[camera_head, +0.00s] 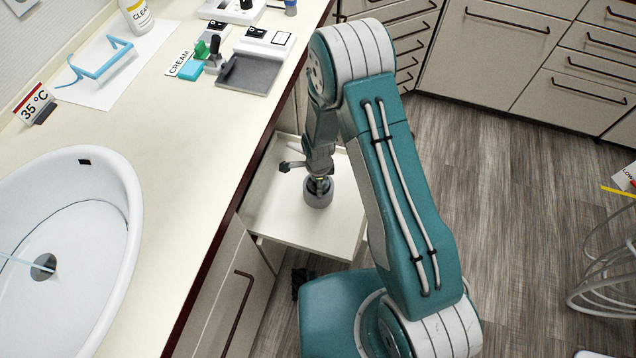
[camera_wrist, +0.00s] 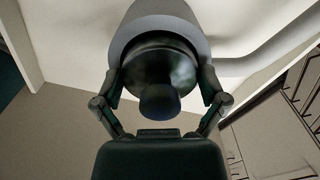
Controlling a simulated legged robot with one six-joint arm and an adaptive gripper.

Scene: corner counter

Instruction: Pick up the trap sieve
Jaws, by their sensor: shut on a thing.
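My gripper (camera_head: 318,172) points down over a pulled-out pale shelf or drawer below the counter. In the wrist view, its two fingers (camera_wrist: 160,78) are closed from both sides on a dark, round, shiny piece with a rounded knob (camera_wrist: 160,101), which I take to be the trap sieve. A wider grey round body (camera_wrist: 158,20) shows behind it, with a grey pipe-like part running right. In the head view, a grey cylindrical metal body (camera_head: 318,193) is right under the fingers. Whether the sieve is seated in this body or clear of it, I cannot tell.
The pale shelf or drawer (camera_head: 290,228) sits close to the counter edge. The counter holds a sink (camera_head: 125,200), a dark grey tray (camera_head: 248,74) and blue glasses (camera_head: 100,62). White coiled tubes (camera_head: 605,275) lie at right. The floor between is clear.

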